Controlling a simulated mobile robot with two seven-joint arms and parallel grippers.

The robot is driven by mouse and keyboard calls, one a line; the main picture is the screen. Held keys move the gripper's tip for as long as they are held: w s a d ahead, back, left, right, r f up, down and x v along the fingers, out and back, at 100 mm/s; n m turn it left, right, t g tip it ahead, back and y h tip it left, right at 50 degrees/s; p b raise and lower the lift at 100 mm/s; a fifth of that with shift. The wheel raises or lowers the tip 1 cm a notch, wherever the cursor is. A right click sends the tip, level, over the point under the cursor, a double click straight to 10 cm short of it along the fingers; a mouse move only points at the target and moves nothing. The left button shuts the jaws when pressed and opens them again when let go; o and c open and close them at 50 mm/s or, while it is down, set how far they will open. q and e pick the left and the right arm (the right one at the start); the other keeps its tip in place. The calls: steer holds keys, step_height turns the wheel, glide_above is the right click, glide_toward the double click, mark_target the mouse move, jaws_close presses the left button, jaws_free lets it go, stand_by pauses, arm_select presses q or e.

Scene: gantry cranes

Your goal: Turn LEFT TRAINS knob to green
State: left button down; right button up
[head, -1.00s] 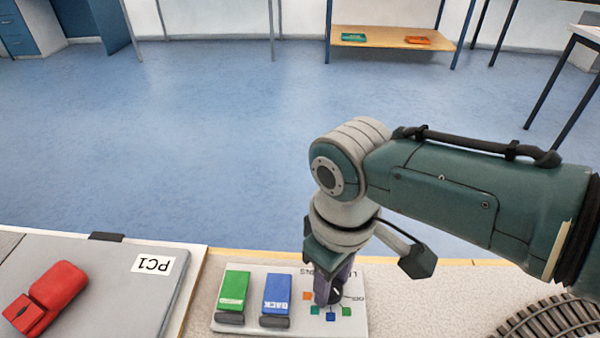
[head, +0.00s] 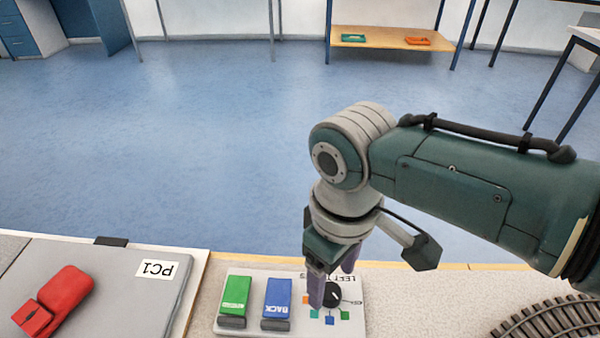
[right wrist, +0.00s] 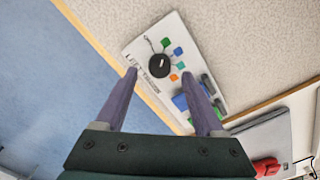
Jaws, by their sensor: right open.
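The LEFT TRAINS knob (head: 333,292) is a round black dial with a white mark on a pale panel (head: 354,318). Coloured squares lie around it: orange (head: 307,300), blue (head: 329,321), green (head: 344,314) and another. In the right wrist view the knob (right wrist: 159,66) lies between and just beyond my fingertips. I cannot tell exactly which square its mark faces. My right gripper (head: 332,285) is open, its purple fingers on either side of the knob in the picture; contact is not clear. My left gripper is out of view.
Left of the knob, the panel carries a green switch (head: 236,294) and a blue BACK switch (head: 277,297). A grey PC1 board (head: 120,300) with a red object (head: 62,295) stands at left. Curved track (head: 550,318) lies at right. Open floor lies beyond the table edge.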

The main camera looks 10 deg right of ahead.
mark_target(330, 290)
step_height(330, 290, up, 6)
steer(key=shift+f+p, duration=0.15)
steer(key=shift+p, duration=0.75)
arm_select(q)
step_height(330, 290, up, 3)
arm_select(e)
steer(key=shift+r, duration=0.65)
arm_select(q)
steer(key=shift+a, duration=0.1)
